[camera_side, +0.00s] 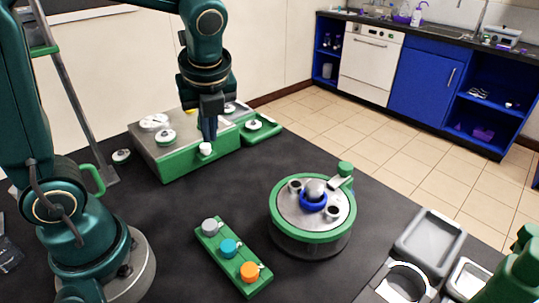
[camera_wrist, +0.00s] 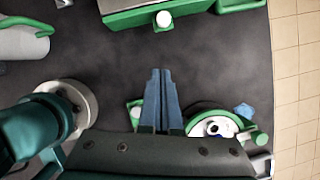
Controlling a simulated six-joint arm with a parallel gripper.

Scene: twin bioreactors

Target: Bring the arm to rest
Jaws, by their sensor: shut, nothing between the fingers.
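My gripper (camera_side: 209,138) hangs with its dark blue fingers pointing down at the front of the green-and-metal unit (camera_side: 178,162) in the side view. A white knob (camera_side: 205,148) on the unit's front edge shows just below the fingertips; I cannot tell the exact gap. In the wrist view my gripper (camera_wrist: 160,72) has its two blue fingers together with nothing between them. The white knob (camera_wrist: 163,19) shows apart from the fingertips there, near the top edge.
A round green-rimmed vessel (camera_side: 278,228) stands at the table's middle right. A green rack (camera_side: 211,244) with grey, blue and orange caps lies left of it. Grey trays (camera_side: 430,237) are at the lower right. Dark table between unit and rack is clear.

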